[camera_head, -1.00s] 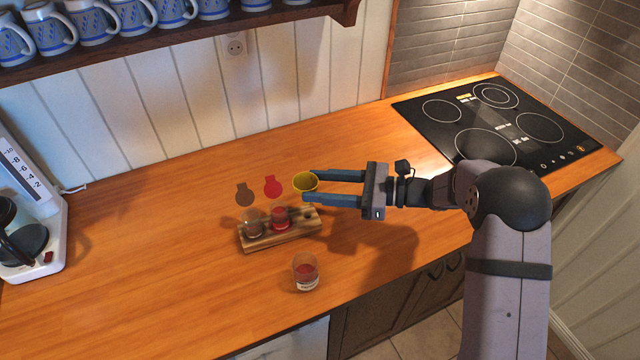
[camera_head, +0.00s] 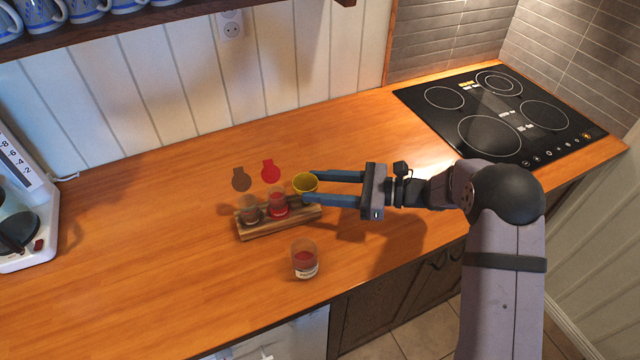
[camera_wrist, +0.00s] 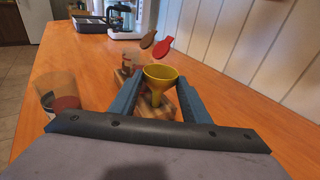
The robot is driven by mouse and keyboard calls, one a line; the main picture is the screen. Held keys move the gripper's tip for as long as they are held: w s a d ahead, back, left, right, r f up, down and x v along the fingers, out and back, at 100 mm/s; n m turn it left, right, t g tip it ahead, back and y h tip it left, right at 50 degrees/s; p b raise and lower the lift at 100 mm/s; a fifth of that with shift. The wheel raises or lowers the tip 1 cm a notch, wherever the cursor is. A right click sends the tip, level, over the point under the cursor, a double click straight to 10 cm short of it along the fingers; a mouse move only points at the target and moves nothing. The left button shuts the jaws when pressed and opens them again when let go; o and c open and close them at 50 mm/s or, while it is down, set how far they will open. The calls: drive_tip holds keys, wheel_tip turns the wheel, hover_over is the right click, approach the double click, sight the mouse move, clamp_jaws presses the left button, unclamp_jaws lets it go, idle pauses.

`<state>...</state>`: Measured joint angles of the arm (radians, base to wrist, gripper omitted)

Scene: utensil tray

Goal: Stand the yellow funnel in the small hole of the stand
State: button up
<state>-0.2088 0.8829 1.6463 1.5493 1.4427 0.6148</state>
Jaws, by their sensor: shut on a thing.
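The yellow funnel (camera_head: 305,182) is between the blue fingers of my gripper (camera_head: 306,187), which is shut on it. In the wrist view the funnel (camera_wrist: 160,76) is upright, wide mouth up and spout down, between the fingertips (camera_wrist: 157,84). The wooden stand (camera_head: 283,227) lies on the counter, and the funnel is over its right end. The stand (camera_wrist: 148,107) also shows below the spout in the wrist view. The small hole is hidden behind the funnel and fingers. I cannot tell whether the spout tip touches the stand.
Two glasses stand in the stand, one brownish (camera_head: 249,212) and one red (camera_head: 278,204). Brown (camera_head: 241,179) and red (camera_head: 270,171) tags show behind them. A loose glass with red content (camera_head: 305,260) stands in front. The hob (camera_head: 495,115) is at right, a coffee machine (camera_head: 25,215) at left.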

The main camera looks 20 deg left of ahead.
drive_tip(key=shift+f+b, duration=0.6)
drive_tip(key=shift+f, duration=0.45)
drive_tip(key=o, duration=1.1)
drive_tip(key=shift+w+d+r+b, duration=0.2)
drive_tip(key=shift+d+b, duration=0.2)
drive_tip(key=shift+d, duration=0.8)
drive_tip(key=shift+w+d+r+b, duration=0.15)
drive_tip(key=shift+d+b, duration=0.25)
drive_tip(key=shift+d, duration=0.8)
drive_tip(key=shift+w+d+r+b, duration=0.15)
drive_tip(key=shift+d+b, duration=0.25)
drive_tip(key=shift+d, duration=0.8)
